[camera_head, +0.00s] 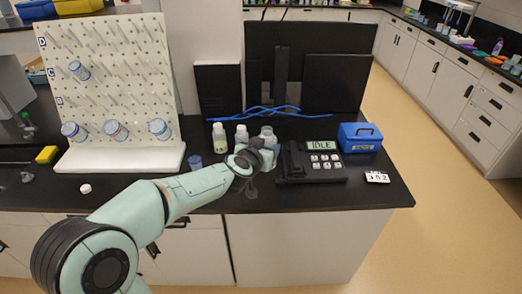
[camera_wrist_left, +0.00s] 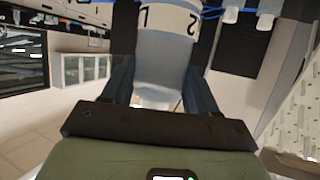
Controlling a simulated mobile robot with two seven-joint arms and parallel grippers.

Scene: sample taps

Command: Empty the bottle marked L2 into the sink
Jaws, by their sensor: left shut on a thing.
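In the left wrist view the bottle (camera_wrist_left: 160,55) sits between the two dark fingers, with a white label band bearing dark characters, one of which looks like a 2. My right gripper is not in view. I cannot make out the sink in these frames.
A dark device reading IDLE (camera_head: 321,160) and a blue box (camera_head: 360,137) stand right of the gripper. A white pegboard rack (camera_head: 110,75) stands left.

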